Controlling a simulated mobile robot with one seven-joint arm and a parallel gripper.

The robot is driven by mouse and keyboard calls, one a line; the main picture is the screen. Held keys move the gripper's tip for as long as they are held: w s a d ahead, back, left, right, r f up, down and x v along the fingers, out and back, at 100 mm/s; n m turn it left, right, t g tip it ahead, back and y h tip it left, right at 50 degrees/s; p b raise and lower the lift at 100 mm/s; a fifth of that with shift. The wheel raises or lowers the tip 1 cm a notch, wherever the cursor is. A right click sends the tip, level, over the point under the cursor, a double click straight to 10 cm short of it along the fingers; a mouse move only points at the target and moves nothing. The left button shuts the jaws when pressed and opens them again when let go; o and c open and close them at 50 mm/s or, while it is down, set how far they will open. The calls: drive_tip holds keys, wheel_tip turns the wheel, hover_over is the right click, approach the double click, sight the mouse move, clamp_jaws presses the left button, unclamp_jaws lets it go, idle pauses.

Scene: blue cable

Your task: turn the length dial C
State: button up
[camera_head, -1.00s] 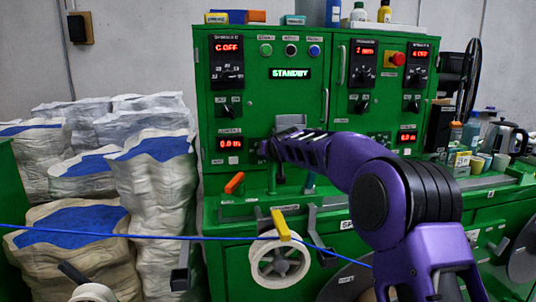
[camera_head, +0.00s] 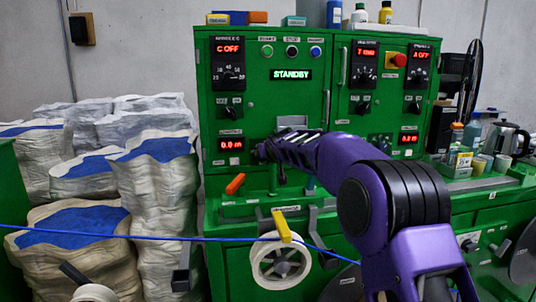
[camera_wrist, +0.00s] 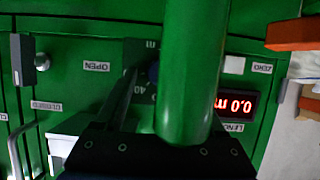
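The panel's left column has a red "C OFF" display (camera_head: 228,48) with a black dial with a scale (camera_head: 228,73) below it, and a smaller black knob (camera_head: 229,108) under that. Lower down is a red length display reading 0.0 m (camera_head: 231,144), which shows upside down in the wrist view (camera_wrist: 235,103). My gripper (camera_head: 262,151) is just right of this display, in front of the panel and below the C dial. In the wrist view a dark finger shows left of a thick green post (camera_wrist: 190,70). The post hides the rest, so the finger gap is unclear.
An orange-handled lever (camera_head: 235,184) stands below the display. A blue cable (camera_head: 130,236) runs across the front, past a white reel (camera_head: 281,262). Filled sacks (camera_head: 155,190) stand at the left. A red button (camera_head: 397,60) is on the right panel.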

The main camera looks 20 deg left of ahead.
drive_tip(key=v, duration=1.7)
drive_tip(key=shift+r, duration=0.2)
drive_tip(key=shift+s+d, duration=0.1)
drive_tip(key=shift+s, duration=0.05)
